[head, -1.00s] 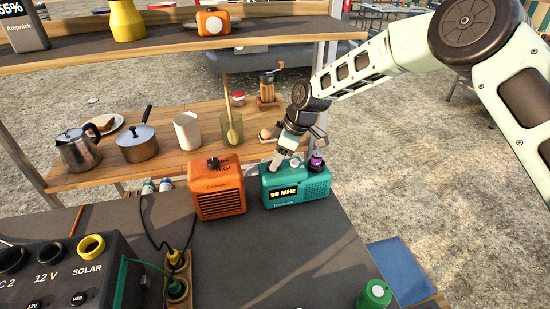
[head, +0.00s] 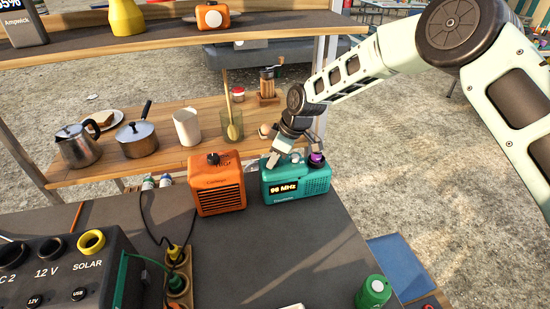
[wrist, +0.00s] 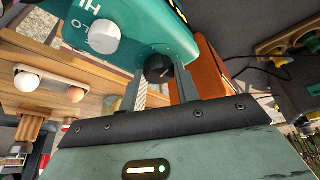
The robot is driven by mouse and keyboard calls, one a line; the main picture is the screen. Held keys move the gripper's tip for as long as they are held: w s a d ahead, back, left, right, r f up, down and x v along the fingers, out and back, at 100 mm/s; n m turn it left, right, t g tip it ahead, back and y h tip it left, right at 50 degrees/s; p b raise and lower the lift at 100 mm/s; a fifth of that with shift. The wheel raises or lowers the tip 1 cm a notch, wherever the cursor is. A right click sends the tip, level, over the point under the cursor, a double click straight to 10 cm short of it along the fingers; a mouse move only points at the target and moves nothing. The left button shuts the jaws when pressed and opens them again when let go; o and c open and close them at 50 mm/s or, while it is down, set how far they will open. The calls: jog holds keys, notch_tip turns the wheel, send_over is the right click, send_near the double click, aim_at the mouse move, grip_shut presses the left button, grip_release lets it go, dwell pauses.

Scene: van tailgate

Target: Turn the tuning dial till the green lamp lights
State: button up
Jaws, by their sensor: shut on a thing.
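The teal radio (head: 312,187) stands upright on the dark worktop, and its display (head: 283,189) reads 96 MHz. My gripper (head: 275,160) reaches down to the left part of its top. In the wrist view, my gripper (wrist: 161,75) is shut on the black tuning dial (wrist: 158,67), one finger on each side. The dial carries a pale pointer mark. A white knob (wrist: 103,36) sits beside it, near the letters HI and LO. A purple-topped knob (head: 316,159) shows on the radio's right. I see no lit green lamp on the radio; the lamp itself I cannot make out.
An orange heater-like box (head: 219,188) with a black knob stands close left of the radio. A power box (head: 70,275), cables and a socket strip (head: 178,275) are at the left. A green-capped container (head: 373,293) is at front right. The worktop's middle is clear.

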jog(key=m+t+b, duration=0.1)
jog(key=m, duration=0.2)
jog(key=o, duration=1)
jog(key=b+v, duration=0.2)
jog(key=v, duration=1)
jog(key=shift+s+a, duration=0.15)
jog(key=shift+a, duration=0.05)
